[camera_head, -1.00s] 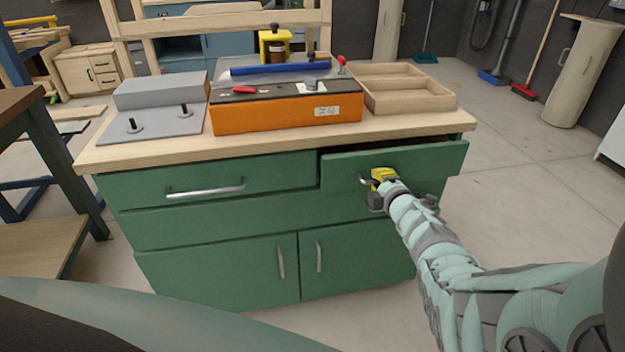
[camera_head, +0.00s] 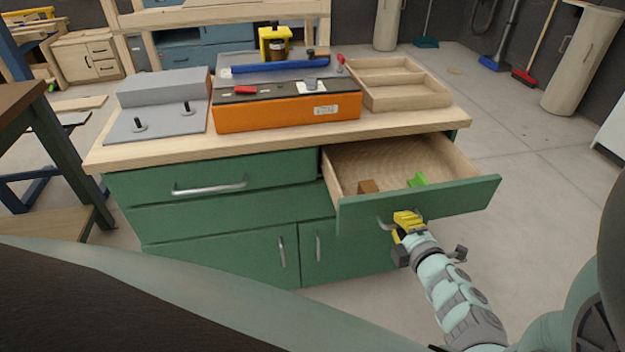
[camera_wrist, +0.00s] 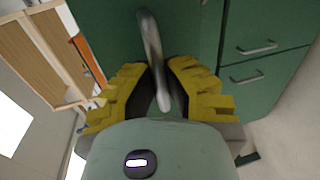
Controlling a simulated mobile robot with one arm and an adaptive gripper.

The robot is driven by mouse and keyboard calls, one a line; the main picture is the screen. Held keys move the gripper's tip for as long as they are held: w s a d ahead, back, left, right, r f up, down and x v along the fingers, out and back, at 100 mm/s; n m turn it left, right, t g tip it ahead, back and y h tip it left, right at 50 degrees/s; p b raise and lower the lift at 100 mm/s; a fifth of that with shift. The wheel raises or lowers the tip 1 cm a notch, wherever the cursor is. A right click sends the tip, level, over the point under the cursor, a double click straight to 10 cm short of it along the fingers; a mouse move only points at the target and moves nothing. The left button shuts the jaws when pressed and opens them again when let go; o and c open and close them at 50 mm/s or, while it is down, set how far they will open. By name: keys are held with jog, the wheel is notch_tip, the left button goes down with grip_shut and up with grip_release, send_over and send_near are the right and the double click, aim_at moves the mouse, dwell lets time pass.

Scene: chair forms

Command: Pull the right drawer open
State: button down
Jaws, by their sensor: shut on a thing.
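The right drawer (camera_head: 420,208) of the green cabinet is pulled well out, showing its pale wooden inside. A brown block (camera_head: 368,186) and a bright green piece (camera_head: 417,180) lie in it. My gripper (camera_head: 405,222) has yellow fingers and is at the drawer's front, shut on the metal handle (camera_head: 385,224). In the wrist view the handle (camera_wrist: 151,50) runs between the two yellow fingers of my gripper (camera_wrist: 163,85). The fingers hide part of the handle in the head view.
The wooden worktop (camera_head: 270,138) carries an orange machine (camera_head: 285,112), a grey fixture (camera_head: 160,110) and a wooden tray (camera_head: 405,98). The left drawer (camera_head: 215,175) is closed. Two doors (camera_head: 235,258) below are shut. Open floor (camera_head: 540,200) lies to the right.

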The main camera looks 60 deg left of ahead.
dwell(0.3)
jog(key=c, duration=1)
grip_release()
jog(key=v, duration=1.2)
jog(key=shift+s, duration=0.1)
